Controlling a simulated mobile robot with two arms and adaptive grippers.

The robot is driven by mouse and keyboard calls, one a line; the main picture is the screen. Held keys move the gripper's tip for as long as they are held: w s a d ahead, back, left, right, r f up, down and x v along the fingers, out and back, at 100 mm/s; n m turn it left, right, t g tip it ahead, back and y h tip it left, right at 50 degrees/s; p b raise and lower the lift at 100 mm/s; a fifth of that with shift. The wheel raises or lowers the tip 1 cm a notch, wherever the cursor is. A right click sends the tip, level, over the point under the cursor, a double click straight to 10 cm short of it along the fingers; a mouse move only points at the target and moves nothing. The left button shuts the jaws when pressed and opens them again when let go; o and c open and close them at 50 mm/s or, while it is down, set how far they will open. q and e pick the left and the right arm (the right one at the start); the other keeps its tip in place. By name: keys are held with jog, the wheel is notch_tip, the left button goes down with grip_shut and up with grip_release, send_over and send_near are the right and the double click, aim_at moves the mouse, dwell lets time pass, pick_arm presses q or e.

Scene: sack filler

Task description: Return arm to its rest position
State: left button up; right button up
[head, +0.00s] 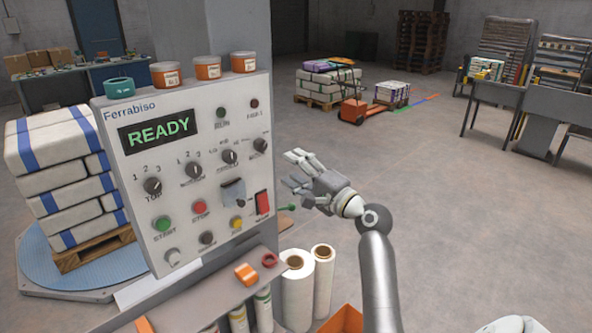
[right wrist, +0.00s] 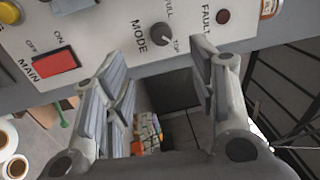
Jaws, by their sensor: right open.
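My right gripper (head: 300,178) is open and empty in the head view, just right of the control panel's right edge. In the right wrist view its two spread fingers (right wrist: 165,95) have nothing between them. The control panel (head: 185,165) is a grey box marked Ferrabiso with a display (head: 158,131) reading READY. Its red MAIN switch (head: 263,203) is below and left of the gripper; it also shows in the right wrist view (right wrist: 55,66), near the MODE knob (right wrist: 160,34). I see a gap between gripper and panel in the head view. My left gripper is out of view.
White sacks with blue bands (head: 60,165) are stacked on a pallet at left. White rolls (head: 297,290) stand below the panel. An orange bin (head: 343,320) is at the bottom. Small tubs (head: 208,68) sit on the panel.

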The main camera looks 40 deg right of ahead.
dwell(0.5)
jog(key=a+f+n+g+h+b, duration=0.1)
jog(key=a+f+n+g, duration=0.2)
jog(key=f, duration=1.7)
jog(key=a+f+n+g+b, duration=0.1)
jog(key=a+f+g+b, duration=0.3)
jog(key=f, duration=1.6)
jog(key=s+a+f+n+g, duration=0.3)
jog(key=s+f, duration=0.4)
jog(key=f, duration=0.4)
jog(key=s+a+f+n+g, duration=0.2)
jog(key=s+a+f, duration=0.1)
jog(key=s+f, duration=0.65)
jog(key=s+a+f+n+g, duration=0.2)
jog(key=s+f, duration=0.4)
jog(key=s, duration=0.5)
jog(key=s+a+f+n+g+b, duration=0.1)
jog(key=s+f+n, duration=0.4)
jog(key=s, duration=0.6)
jog(key=s+a+f+n+g, duration=0.3)
jog(key=s+f, duration=0.5)
jog(key=s, duration=0.3)
jog(key=shift+a+f+n+b, duration=0.25)
jog(key=shift+a+n+b, duration=0.15)
jog(key=shift+a+n, duration=0.15)
